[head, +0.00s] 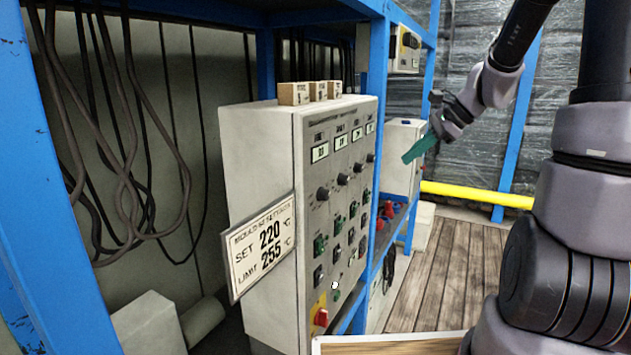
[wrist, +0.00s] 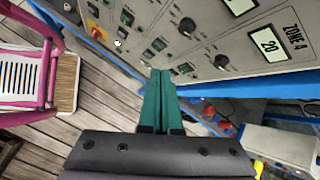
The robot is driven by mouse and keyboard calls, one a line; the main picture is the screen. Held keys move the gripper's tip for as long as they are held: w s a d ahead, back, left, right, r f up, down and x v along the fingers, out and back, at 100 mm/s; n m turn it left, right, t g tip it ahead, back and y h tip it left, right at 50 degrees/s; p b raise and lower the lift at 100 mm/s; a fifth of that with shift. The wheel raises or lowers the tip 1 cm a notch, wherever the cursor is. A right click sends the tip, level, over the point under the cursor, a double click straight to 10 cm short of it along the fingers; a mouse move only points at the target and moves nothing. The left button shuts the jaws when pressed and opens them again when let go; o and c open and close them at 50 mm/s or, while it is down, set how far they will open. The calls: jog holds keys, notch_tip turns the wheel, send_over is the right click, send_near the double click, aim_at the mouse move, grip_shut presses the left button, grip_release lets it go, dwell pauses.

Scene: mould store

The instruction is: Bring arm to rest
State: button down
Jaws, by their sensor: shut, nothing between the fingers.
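My gripper (head: 420,147) has teal fingers and is at the upper right in the head view, in front of the rack and clear of it. In the wrist view the gripper (wrist: 158,74) points at the control panel, with its two fingers together and nothing between them. The grey control cabinet (head: 265,150) stands in the blue rack, with knobs, switches and small displays on its face. It also shows at the top of the wrist view (wrist: 215,48). No contact between gripper and cabinet shows.
A sign (head: 262,246) reads SET 220, LIMIT 255. Small wooden blocks (head: 318,91) stand on the cabinet. The blue rack (head: 375,120) and a yellow bar (head: 478,194) are nearby. A pink chair-like frame (wrist: 45,75) shows at left in the wrist view. The plank floor (head: 440,270) looks mostly clear.

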jog(key=s+r+n+t+h, duration=0.1)
jog(key=s+r+n+h, duration=0.1)
jog(key=s+r+n, duration=0.4)
jog(key=s+r+n+t+h, duration=0.2)
jog(key=s+r+n, duration=0.3)
jog(key=s, duration=0.8)
jog(key=shift+s+r+n+h, duration=0.3)
jog(key=shift+r+n+h, duration=0.1)
jog(key=shift+n+h, duration=0.4)
